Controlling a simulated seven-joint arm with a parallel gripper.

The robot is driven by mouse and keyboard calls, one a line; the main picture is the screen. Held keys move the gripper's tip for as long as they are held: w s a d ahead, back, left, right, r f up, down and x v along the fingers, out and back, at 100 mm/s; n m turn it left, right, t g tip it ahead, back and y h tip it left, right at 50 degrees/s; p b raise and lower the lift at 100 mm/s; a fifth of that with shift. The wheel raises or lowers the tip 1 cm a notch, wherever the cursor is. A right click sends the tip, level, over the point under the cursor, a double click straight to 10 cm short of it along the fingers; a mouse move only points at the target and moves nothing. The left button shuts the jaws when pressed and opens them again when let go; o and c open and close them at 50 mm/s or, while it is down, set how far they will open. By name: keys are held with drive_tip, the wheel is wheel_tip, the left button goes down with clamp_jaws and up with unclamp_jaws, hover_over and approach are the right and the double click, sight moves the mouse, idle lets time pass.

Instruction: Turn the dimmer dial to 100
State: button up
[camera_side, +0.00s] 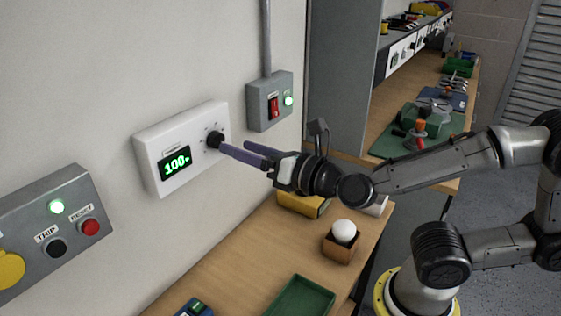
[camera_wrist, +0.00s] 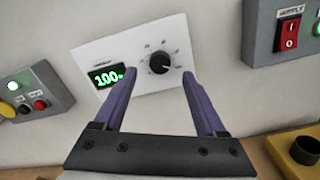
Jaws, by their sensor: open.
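The dimmer is a white wall box (camera_side: 172,187) with a black dial (camera_side: 214,139) and a small screen (camera_side: 175,164) reading 100 in green. In the wrist view the dial (camera_wrist: 159,63) shows uncovered, with marks around it, and the screen (camera_wrist: 106,78) also reads 100. My gripper (camera_side: 232,149) has two purple fingers, which reach toward the dial from the right in the side view. In the wrist view the fingers of my gripper (camera_wrist: 160,78) are spread apart, with nothing between them. The fingertips lie at or just short of the dial; I cannot tell whether one touches it.
A grey supply box (camera_side: 270,101) with a red switch and lit green lamp is to the right. A grey panel (camera_side: 45,240) with trip and reset buttons is to the left. The wooden bench (camera_side: 215,265) below holds a bulb (camera_side: 344,231) and a green tray (camera_side: 302,299).

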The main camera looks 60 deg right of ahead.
drive_tip(key=s, duration=0.9)
